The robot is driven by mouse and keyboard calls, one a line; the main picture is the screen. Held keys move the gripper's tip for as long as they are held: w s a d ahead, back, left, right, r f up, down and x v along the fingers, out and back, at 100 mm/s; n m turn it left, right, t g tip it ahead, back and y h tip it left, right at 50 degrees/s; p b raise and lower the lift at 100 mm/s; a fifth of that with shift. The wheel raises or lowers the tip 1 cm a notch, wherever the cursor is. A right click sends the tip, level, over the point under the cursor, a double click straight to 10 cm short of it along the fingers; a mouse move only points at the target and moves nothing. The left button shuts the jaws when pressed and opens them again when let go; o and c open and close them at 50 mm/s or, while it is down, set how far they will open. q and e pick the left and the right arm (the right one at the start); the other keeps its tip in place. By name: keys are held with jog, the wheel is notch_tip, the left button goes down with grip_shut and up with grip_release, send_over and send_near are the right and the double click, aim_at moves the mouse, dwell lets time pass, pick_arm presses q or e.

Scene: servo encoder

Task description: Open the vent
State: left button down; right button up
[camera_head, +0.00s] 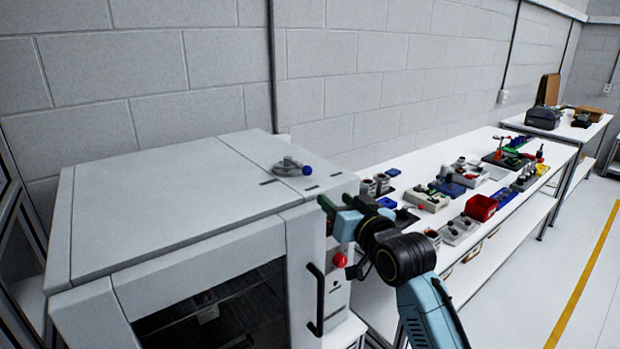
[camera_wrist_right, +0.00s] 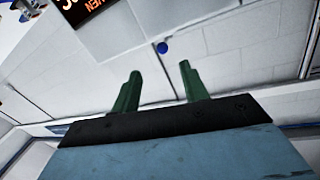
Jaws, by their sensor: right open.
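The vent (camera_head: 288,167) is a small grey round fitting with a blue knob (camera_head: 307,170), on top of the white oven (camera_head: 170,190) near its right rear. My right gripper (camera_head: 338,197) is open and empty by the oven's upper right edge, to the right of and nearer than the vent, not touching it. In the right wrist view the two green fingers (camera_wrist_right: 160,85) stand apart, and a small blue knob (camera_wrist_right: 162,47) shows beyond them, between their tips. My left gripper is out of view.
The oven front has a dark window (camera_head: 215,310), a black door handle (camera_head: 316,300) and a red button (camera_head: 340,260) close below my right arm. A white bench (camera_head: 395,165) with tools and bins runs along the wall. The oven top is otherwise clear.

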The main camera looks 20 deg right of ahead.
aim_at(310, 172)
jog(key=w, duration=0.4)
jog(key=w+a+p, duration=0.1)
jog(key=w, duration=0.4)
jog(key=w+a+r, duration=0.1)
jog(key=w, duration=0.3)
jog(key=shift+w+r+p, duration=0.1)
jog(key=shift+w+p, duration=0.05)
jog(key=shift+p, duration=0.2)
jog(key=shift+c, duration=0.4)
grip_shut()
